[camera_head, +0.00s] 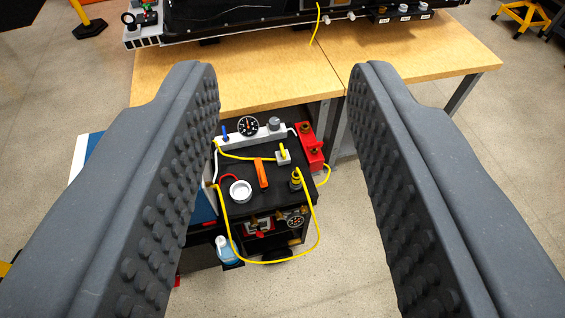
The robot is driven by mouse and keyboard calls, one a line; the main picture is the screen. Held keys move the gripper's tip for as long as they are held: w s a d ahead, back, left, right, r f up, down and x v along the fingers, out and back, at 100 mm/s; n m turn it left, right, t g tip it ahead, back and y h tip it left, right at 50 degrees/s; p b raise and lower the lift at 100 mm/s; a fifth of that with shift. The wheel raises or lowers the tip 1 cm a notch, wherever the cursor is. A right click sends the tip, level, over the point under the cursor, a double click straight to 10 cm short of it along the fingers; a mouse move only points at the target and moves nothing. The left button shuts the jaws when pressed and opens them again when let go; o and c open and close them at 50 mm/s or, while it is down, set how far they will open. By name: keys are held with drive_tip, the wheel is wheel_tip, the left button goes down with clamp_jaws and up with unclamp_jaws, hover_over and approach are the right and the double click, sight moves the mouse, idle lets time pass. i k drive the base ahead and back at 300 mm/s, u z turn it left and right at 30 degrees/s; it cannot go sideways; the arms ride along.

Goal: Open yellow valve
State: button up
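My gripper (282,85) is open and empty, its two grey studded fingers wide apart at the left and right. Between and below the fingers, well away from them, stands a small black cart (270,196). A small yellow lever (282,148) stands up from a light grey block (283,158) on the cart's top; it looks like the yellow valve. A blue valve lever (225,132) is on a grey manifold (257,134) at the cart's back, beside a round gauge (248,126). The yellow lever's exact turn is too small to tell.
An orange handle (261,174), a white round cup (241,190) and a brass fitting (296,179) are on the cart. A yellow hose (317,232) loops off its front. A red block (311,148) is at its right. A wooden table (410,75) stands behind. Floor at right is clear.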

sight(284, 154)
drive_tip(key=u, duration=0.35)
drive_tip(key=i, duration=1.45)
drive_tip(key=z, duration=0.2)
